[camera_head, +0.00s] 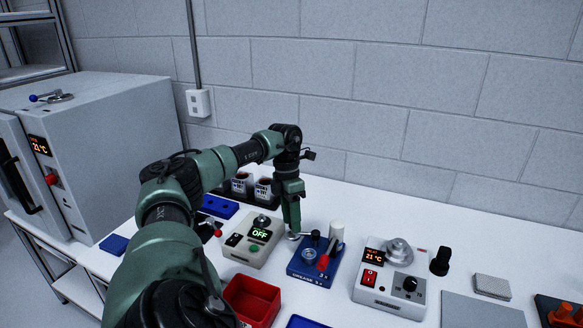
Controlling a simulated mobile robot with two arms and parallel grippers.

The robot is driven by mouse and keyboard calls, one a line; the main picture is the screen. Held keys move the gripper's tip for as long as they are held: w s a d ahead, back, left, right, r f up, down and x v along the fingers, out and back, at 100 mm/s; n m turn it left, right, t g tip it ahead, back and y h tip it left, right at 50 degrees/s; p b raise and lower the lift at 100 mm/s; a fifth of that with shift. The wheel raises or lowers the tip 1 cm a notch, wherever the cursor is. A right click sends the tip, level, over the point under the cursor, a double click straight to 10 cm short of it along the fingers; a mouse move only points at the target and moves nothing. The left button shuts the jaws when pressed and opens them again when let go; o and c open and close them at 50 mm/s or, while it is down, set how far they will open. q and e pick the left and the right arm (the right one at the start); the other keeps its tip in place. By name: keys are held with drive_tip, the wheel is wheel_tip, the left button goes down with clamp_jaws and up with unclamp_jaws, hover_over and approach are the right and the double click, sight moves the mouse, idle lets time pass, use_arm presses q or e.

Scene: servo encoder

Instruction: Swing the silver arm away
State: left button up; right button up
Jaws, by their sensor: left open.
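A blue fixture (315,274) marked GREASE stands at the middle of the white bench. My left gripper (293,232) points down at this back left corner, close to the silver arm. Its jaws are open, but the fingertips are small and dark, and I cannot tell whether they touch the arm. My right gripper is out of view.
A grey box (254,240) reading OFF stands left of the fixture. A white heater (390,278) reading 21°C stands to the right. A red bin (252,298) is in front, partly behind my arm. A large oven (110,140) stands at far left. A block wall closes the back.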

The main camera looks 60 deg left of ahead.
use_arm(q)
wheel_tip(320, 180, up, 8)
drive_tip(key=a, duration=0.1)
drive_tip(key=shift+a+f, duration=0.2)
drive_tip(key=shift+a, duration=0.05)
idle(0.4)
